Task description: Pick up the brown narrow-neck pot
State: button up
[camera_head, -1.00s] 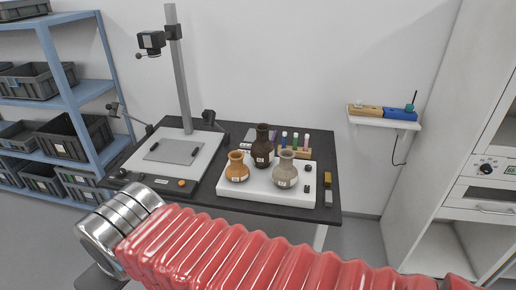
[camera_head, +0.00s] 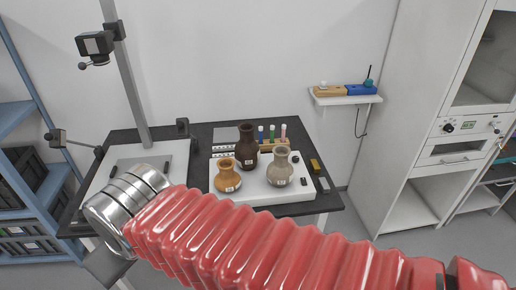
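The dark brown narrow-neck pot (camera_head: 247,150) stands upright on a white board (camera_head: 268,199) on the black table. It is the tallest of three pots and stands at the back. Each bears a small white label. My red ribbed arm with a metal end crosses the lower picture in front of the table. My gripper's fingers do not show.
A copy stand with a camera (camera_head: 95,45) rises at the table's left. Coloured vials (camera_head: 272,133) stand behind the pots. A wall shelf (camera_head: 345,99) and white cabinet (camera_head: 415,130) stand right, a blue rack (camera_head: 52,185) left.

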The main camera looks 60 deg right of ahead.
aim_at(247, 153)
jog(key=z, duration=0.65)
jog(key=i, duration=0.85)
jog(key=z, duration=0.55)
